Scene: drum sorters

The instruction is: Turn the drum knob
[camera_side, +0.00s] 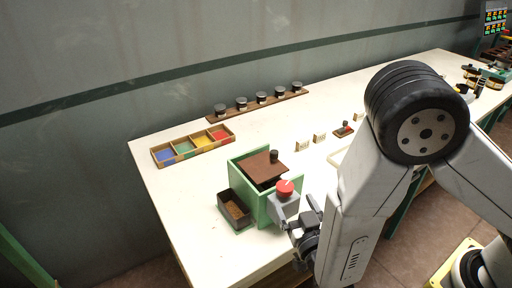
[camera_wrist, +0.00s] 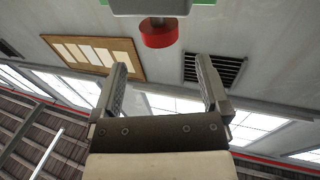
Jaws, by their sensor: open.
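A brown lid with a dark knob (camera_side: 273,156) lies askew over the box's top, leaving a dark gap. In the wrist view the red knob (camera_wrist: 158,33) shows at the top centre, beyond the fingertips.
A dark bin with brown contents (camera_side: 235,207) stands left of the green box. A tray with blue, green, yellow and red compartments (camera_side: 194,128) lies behind. Several jars stand on a wooden rack (camera_side: 258,101) by the wall. The white table (camera_side: 170,195) is clear at front left.

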